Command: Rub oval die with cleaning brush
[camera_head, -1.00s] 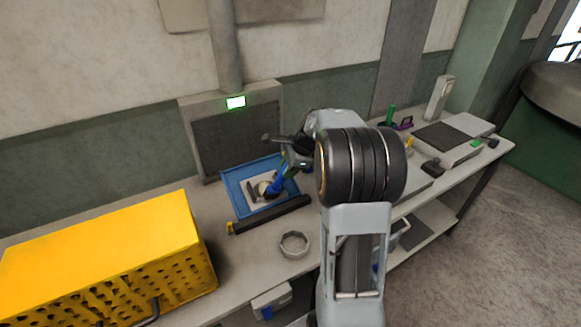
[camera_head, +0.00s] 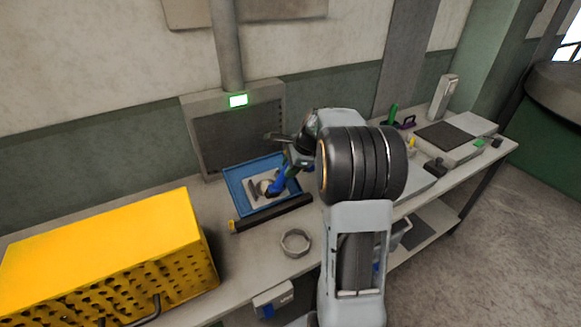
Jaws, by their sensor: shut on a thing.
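The blue tray (camera_head: 233,187) stands on the bench in front of the grey vent box. A pale plate (camera_head: 252,202) lies in it, with a small light round-looking piece on it, likely the oval die (camera_head: 264,186). My gripper (camera_head: 284,175) reaches down over the tray from the right. It is shut on a blue-handled tool, likely the cleaning brush (camera_head: 277,185), whose lower end is at the right side of the die. Bristles and fingertips are too small to make out, and I cannot tell whether brush and die touch.
A dark bar (camera_head: 272,213) lies along the tray's front edge. A grey ring (camera_head: 295,242) sits in front of it. A yellow perforated box (camera_head: 110,262) fills the bench's left. The grey vent box (camera_head: 240,130) stands behind the tray. Small tools and a scale-like device (camera_head: 462,142) are at right.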

